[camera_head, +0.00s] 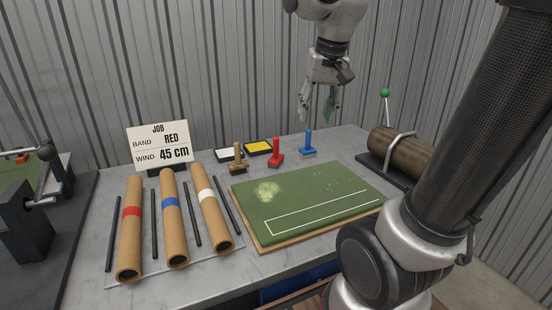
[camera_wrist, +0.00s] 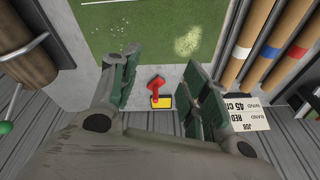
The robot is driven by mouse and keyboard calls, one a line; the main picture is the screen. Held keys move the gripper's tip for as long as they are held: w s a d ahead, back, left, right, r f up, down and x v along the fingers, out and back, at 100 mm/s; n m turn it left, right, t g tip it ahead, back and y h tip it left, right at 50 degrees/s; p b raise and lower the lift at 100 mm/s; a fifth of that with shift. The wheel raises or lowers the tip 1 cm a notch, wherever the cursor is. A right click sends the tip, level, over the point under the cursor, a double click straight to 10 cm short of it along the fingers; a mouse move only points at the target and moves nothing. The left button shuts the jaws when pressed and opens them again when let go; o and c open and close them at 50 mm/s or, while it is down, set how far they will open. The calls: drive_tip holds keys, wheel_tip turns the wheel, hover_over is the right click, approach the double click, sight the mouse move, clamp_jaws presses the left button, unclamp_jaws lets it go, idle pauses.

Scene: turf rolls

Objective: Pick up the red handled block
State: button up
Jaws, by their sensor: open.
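The red handled block (camera_head: 276,154) stands upright on the grey table behind the green turf board (camera_head: 300,212), between a tan handled block (camera_head: 238,160) and a blue handled block (camera_head: 308,145). My gripper (camera_head: 317,112) is open and empty, pointing down, well above the back of the table. In the wrist view the red block (camera_wrist: 156,86) shows in the gap between the two open fingers (camera_wrist: 161,65), apart from both. The blue and tan blocks do not show there; the fingers may hide them.
A yellow pad (camera_head: 258,147) and a white pad (camera_head: 225,155) lie by the blocks. A job card (camera_head: 159,143) reads band red, wind 45 cm. Banded cardboard tubes (camera_head: 170,225) and dark rods lie at left. A brown roll (camera_head: 402,153) is at right; a corrugated wall stands behind.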

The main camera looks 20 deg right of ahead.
drive_tip(key=w+f+m+g, duration=0.1)
drive_tip(key=w+f+m, duration=0.15)
drive_tip(key=w, duration=0.95)
drive_tip(key=m+g, duration=0.2)
drive_tip(key=m, duration=0.4)
hover_over(276, 158)
drive_tip(key=w, duration=0.1)
wheel_tip(276, 158, down, 15)
drive_tip(key=f, duration=0.7)
drive_tip(key=shift+d+f, duration=0.25)
drive_tip(key=shift+f, duration=0.15)
clamp_jaws()
